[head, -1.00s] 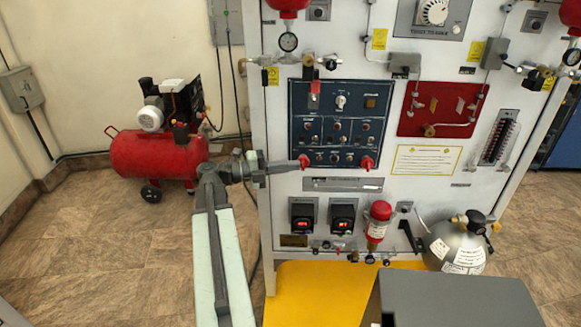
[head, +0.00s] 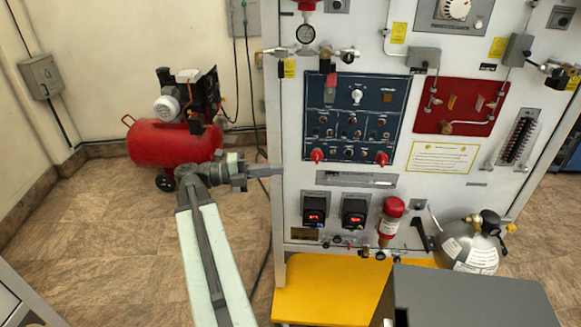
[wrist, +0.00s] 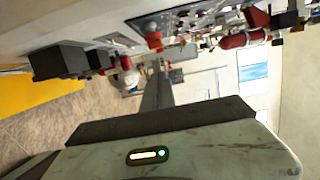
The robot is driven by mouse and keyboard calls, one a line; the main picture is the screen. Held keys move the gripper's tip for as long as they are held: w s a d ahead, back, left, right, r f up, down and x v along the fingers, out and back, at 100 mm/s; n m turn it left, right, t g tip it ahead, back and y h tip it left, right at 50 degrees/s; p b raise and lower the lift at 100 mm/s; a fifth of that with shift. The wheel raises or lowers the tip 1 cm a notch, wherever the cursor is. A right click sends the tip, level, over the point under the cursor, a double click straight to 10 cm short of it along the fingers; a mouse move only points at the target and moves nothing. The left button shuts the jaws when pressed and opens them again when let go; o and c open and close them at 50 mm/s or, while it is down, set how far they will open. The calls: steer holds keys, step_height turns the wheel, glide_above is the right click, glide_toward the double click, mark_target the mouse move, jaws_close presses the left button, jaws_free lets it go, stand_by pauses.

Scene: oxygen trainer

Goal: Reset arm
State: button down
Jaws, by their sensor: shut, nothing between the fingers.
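My arm reaches up from the bottom of the head view, and my gripper (head: 268,171) points right. Its fingers are shut and empty, close to the left edge of the white trainer panel (head: 345,225); I cannot tell whether they touch it. In the wrist view my gripper (wrist: 157,75) shows as a dark narrow bar pointing away from the camera. The dark blue control panel (head: 357,95) with two red knobs is up and to the right of the fingertips.
A red air compressor (head: 165,142) stands on the tiled floor behind my arm. A yellow base plate (head: 330,275) lies under the trainer. A grey gas cylinder (head: 465,245) is at the right. A wall box (head: 41,77) hangs at the left. The floor left of my arm is clear.

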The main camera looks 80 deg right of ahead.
steer(key=shift+w+a, duration=0.25)
steer(key=shift+w, duration=0.35)
